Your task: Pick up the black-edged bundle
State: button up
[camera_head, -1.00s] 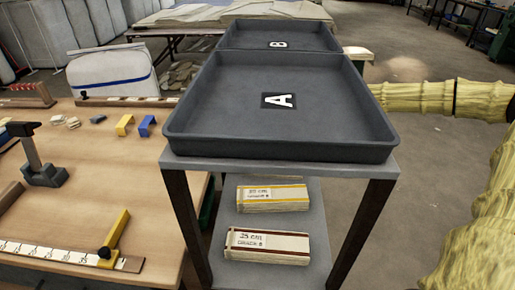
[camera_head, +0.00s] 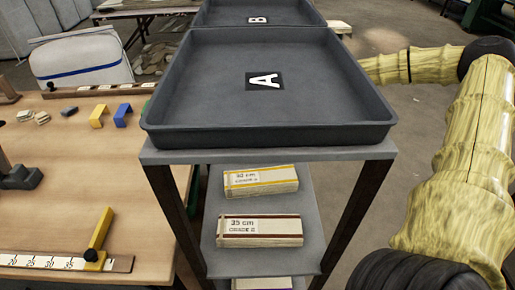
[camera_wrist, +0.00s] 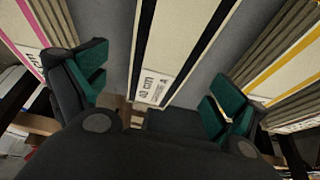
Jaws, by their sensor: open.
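The black-edged bundle (camera_wrist: 180,50) is in the middle of the wrist view, a pale slab with dark stripes along its long edges. Its white end label reads about 40 cm. My gripper (camera_wrist: 155,86) is open, its green-padded fingers to the left and right of the bundle's labelled end. Grey surface shows between the bundle and the fingers, and I see no contact. I cannot make out this bundle or my gripper in the head view.
A pink-edged bundle (camera_wrist: 20,35) is left and a yellow-edged bundle (camera_wrist: 285,60) right in the wrist view. In the head view, tray A (camera_head: 205,85) tops a cart whose lower shelf holds a yellow-edged bundle (camera_head: 261,181) and a brown-edged bundle (camera_head: 260,231). A workbench (camera_head: 60,185) stands left.

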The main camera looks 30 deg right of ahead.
jog(key=shift+x, duration=2.55)
jog(key=shift+a, duration=0.2)
jog(key=shift+c, duration=0.2)
jog(key=shift+r, duration=0.1)
jog(key=c, duration=1.2)
